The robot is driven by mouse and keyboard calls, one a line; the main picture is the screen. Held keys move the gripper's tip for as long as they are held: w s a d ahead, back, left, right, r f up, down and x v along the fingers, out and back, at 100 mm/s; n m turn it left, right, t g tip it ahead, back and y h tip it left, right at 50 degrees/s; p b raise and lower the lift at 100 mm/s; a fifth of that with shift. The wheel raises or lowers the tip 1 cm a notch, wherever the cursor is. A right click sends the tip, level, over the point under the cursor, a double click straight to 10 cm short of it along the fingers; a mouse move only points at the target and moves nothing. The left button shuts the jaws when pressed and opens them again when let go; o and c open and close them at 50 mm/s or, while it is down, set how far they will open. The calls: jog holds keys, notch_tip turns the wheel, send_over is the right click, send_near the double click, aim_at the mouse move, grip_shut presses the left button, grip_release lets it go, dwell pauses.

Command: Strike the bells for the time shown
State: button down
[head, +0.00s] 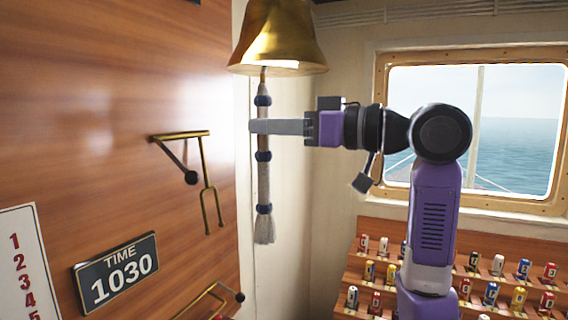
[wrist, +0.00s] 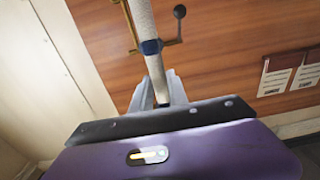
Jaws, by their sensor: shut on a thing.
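A brass bell (head: 278,40) hangs at the top middle of the head view. A pale rope (head: 263,185) with blue bands and a frayed tassel hangs straight down from inside it. My gripper (head: 262,127) is shut on the rope between its upper two blue bands, below the bell's rim. The wrist view shows the rope (wrist: 143,28) running down between my fingers (wrist: 158,92).
A brass bracket (head: 182,136) with a dark-knobbed lever sticks out from the wall left of the rope. A numbered card (head: 22,265) is at far left. Shelves of small coloured pieces (head: 490,262) stand below the window (head: 510,120) at right. Air around the rope is clear.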

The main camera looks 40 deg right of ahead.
jog(key=shift+w+d+f, duration=0.15)
jog(key=shift+w+d, duration=0.15)
jog(key=shift+d, duration=0.6)
jog(key=shift+w+d+f, duration=0.2)
jog(key=shift+w+d, duration=0.15)
jog(key=shift+d, duration=0.6)
jog(key=shift+w+d+f, duration=0.15)
jog(key=shift+w+d, duration=0.15)
jog(key=shift+d, duration=0.6)
jog(key=c, duration=1.2)
grip_release()
jog(key=shift+o, duration=0.2)
jog(key=v, duration=0.8)
